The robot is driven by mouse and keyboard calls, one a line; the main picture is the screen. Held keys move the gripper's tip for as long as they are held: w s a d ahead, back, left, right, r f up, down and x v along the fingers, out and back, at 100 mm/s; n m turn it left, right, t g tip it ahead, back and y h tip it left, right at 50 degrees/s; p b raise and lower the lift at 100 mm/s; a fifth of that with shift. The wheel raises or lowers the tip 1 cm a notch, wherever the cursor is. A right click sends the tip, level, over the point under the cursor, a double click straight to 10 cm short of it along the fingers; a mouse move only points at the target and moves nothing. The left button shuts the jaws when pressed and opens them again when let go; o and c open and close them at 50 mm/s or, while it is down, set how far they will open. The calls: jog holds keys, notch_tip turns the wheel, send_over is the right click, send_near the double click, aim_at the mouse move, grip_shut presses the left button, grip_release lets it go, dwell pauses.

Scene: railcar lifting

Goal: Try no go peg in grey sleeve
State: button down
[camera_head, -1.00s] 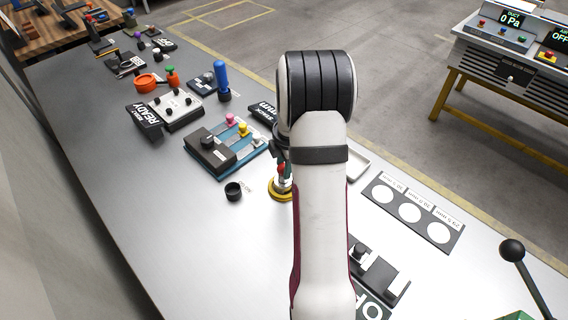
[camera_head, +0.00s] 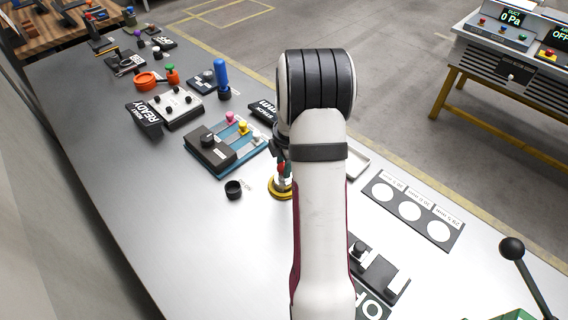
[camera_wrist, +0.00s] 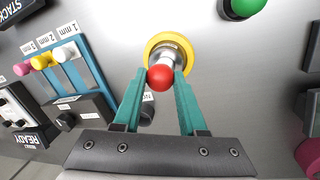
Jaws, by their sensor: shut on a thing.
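The no go peg's red ball knob (camera_wrist: 160,78) sits between the teal fingers of my gripper (camera_wrist: 161,84), which is shut on it. In the head view the red knob (camera_head: 282,168) shows only in part beside my arm. A shiny grey metal cylinder, seemingly the grey sleeve (camera_wrist: 168,55), stands just beyond the knob inside a yellow ring base (camera_wrist: 187,46). The yellow ring (camera_head: 273,189) also shows in the head view, partly behind my arm. The peg's shaft is hidden under the knob, so I cannot tell how deep it sits in the sleeve.
An empty black cup (camera_head: 234,189) stands left of the yellow ring. A blue block with pink, yellow and white knobs (camera_head: 228,142) lies behind it. A plate with white circles (camera_head: 410,211) is at right. The table's left front is clear.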

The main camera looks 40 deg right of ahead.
dwell(0.4)
jog(key=shift+r, duration=2.8)
jog(key=shift+r, duration=0.95)
jog(key=shift+f, duration=3.3)
jog(key=shift+f, duration=0.45)
jog(key=shift+r, duration=2.75)
